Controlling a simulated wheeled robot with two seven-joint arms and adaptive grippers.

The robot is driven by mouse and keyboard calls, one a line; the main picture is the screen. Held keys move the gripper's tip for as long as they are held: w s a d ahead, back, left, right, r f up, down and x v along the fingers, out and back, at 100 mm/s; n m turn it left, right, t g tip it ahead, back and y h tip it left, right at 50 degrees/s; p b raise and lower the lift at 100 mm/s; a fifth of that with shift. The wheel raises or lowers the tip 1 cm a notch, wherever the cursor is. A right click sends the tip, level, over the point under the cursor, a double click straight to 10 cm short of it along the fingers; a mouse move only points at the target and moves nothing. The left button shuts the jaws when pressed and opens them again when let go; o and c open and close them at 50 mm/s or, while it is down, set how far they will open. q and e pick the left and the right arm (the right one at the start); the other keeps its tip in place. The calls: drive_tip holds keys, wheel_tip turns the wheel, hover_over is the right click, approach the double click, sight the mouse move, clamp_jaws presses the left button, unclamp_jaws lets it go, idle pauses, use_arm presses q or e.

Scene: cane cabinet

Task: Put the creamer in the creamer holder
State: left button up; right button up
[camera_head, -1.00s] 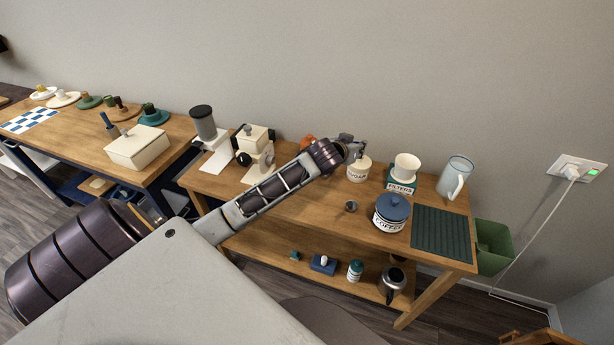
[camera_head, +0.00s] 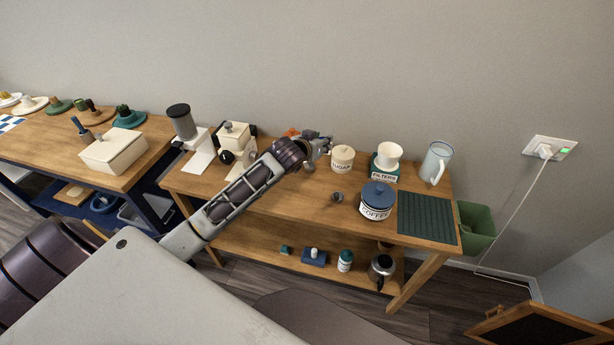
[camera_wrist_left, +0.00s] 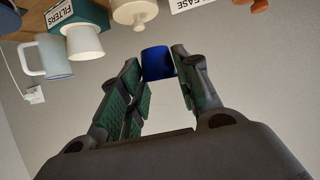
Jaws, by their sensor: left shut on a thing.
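My left gripper (camera_head: 322,143) reaches over the back of the wooden table, just left of the sugar jar (camera_head: 343,159). In the left wrist view the left gripper (camera_wrist_left: 158,66) is shut on a small blue round-sided thing (camera_wrist_left: 157,62), held between its green-padded fingertips. I cannot tell for sure that this is the creamer. On the lower shelf stand a dark blue block-like holder (camera_head: 314,260) with a white piece in it and a white bottle with a teal top (camera_head: 345,257). I cannot tell which thing is the creamer holder. My right gripper is not in view.
The table top (camera_head: 290,203) is bare at its front left.

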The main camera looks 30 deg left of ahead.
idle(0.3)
use_arm(q)
hover_over(319, 186)
wheel_tip(319, 186, down, 14)
drive_tip(key=shift+a+f, duration=0.1)
idle(0.5)
drive_tip(key=shift+s, duration=0.1)
drive_tip(key=shift+f, duration=1.9)
drive_tip(key=shift+f, duration=0.15)
drive_tip(key=o, duration=0.9)
drive_tip(key=shift+o, duration=0.2)
drive_tip(key=shift+v, duration=6.05)
drive_tip(key=shift+o, duration=0.4)
